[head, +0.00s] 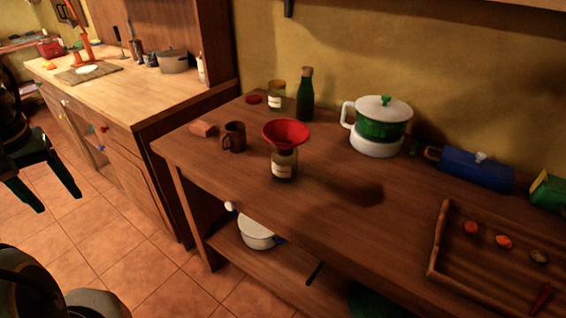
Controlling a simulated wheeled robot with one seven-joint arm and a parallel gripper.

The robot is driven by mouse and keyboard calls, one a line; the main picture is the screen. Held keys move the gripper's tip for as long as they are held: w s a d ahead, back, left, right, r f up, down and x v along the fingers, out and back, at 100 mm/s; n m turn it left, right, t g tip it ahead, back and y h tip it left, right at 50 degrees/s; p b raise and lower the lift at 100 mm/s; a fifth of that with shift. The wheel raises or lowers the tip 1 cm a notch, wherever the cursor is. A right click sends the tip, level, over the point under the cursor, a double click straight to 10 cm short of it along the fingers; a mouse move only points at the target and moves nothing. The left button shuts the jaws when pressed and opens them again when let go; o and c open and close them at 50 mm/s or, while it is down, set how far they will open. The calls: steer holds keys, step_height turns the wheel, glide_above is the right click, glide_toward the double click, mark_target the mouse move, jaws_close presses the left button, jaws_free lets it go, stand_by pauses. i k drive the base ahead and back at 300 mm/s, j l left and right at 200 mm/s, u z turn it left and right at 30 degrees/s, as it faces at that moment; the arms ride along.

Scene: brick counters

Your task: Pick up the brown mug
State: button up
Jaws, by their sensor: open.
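The brown mug (234,136) stands upright on the dark wooden counter (330,235), near its left end. Its handle shows on the lower left side, toward the counter's front edge. A jar (284,166) with a red funnel (286,132) on top stands just right of the mug, with a small gap between them. A reddish block (202,129) lies just left of the mug.
A green bottle (305,95) and a jar (277,96) stand behind the mug. A green and white pot (380,118), a blue container (476,168) and a wooden tray (437,240) are farther right.

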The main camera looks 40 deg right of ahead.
mark_target(233, 140)
steer(key=i+z, duration=0.5)
steer(key=i, duration=0.5)
